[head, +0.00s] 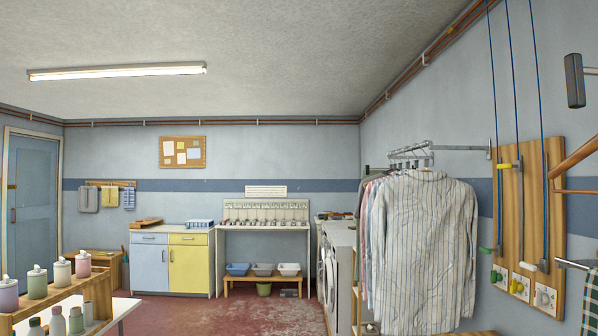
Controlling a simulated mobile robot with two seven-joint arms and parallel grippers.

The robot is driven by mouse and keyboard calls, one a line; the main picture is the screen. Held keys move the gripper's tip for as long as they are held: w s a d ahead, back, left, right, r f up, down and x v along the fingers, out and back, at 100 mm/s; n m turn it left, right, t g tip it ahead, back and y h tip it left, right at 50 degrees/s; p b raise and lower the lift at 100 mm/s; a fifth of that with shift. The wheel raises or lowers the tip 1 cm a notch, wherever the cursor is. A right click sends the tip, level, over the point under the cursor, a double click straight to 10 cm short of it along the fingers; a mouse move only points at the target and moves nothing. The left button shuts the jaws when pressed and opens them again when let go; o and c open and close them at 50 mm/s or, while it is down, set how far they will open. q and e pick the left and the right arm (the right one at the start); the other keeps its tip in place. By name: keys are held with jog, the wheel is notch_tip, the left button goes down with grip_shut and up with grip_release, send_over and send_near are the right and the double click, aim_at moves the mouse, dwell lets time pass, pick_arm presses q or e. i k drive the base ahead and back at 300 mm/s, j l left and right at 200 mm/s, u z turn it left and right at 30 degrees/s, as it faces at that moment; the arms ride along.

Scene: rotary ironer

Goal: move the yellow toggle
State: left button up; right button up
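The yellow toggle (505,166) sits on a blue cord in front of the wooden board (508,212) on the right wall, high up the board. A green toggle (487,250) and a white toggle (531,267) hang lower on the cords to either side. Along the bottom of the boards are white plates with round fittings; the middle plate (520,287) has a yellow mark. Neither of my grippers is in view.
Striped shirts (423,250) hang on a rail left of the board. White machines (337,262) stand behind them. A wooden rack with bottles (62,272) is at the lower left. A dark grey part (574,80) juts in at the upper right. The red floor (225,315) is open in the middle.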

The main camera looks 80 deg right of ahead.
aim_at(517, 166)
jog(key=z, duration=3.85)
jog(key=i+j+z, duration=0.15)
jog(key=i, duration=0.35)
